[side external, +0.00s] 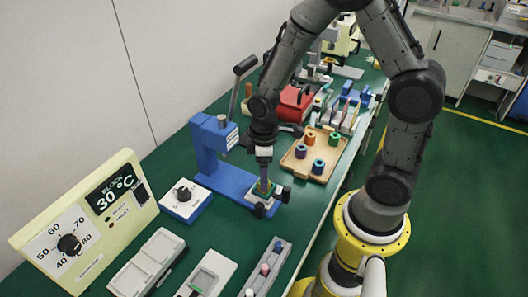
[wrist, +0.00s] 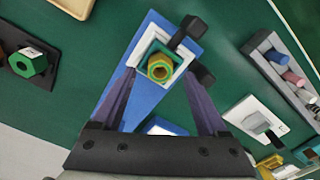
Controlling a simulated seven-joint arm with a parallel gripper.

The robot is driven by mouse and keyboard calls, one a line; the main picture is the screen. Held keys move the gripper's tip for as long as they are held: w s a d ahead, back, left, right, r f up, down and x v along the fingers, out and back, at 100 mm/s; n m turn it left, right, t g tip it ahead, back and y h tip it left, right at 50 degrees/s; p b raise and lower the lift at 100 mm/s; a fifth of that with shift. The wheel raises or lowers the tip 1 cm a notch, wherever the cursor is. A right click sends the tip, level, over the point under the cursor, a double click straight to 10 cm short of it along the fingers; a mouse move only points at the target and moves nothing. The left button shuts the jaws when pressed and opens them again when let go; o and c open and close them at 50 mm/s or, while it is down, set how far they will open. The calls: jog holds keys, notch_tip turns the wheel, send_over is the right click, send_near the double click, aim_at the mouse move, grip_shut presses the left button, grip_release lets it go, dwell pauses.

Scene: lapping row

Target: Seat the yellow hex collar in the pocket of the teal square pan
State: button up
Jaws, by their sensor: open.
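The yellow hex collar (wrist: 161,68) shows in the wrist view within the outline of the teal square pan (wrist: 147,54). I cannot tell whether it sits fully down in the pocket. The pan rests on a white plate on the blue base of a press. In the side external view the pan (side external: 258,191) shows under my gripper, and the collar is not clear there. My gripper (wrist: 160,76) is open, pointing down, with its fingers on either side of the collar and apart from it. It also shows in the side external view (side external: 263,186).
A wooden tray (side external: 293,166) with several coloured collars lies behind. A grey block (side external: 277,249) with pegs is in front. Green bench shows between.

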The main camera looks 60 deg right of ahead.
notch_tip(320, 180, up, 12)
dwell(0.4)
jog(key=s+a+r+m+t, duration=0.1)
jog(key=s+r+m+t, duration=0.4)
jog(key=s+r, duration=0.5)
jog(key=s+m, duration=0.1)
jog(key=s, duration=0.1)
jog(key=shift+s+r+t, duration=0.25)
jog(key=shift+s+t, duration=0.05)
dwell(0.5)
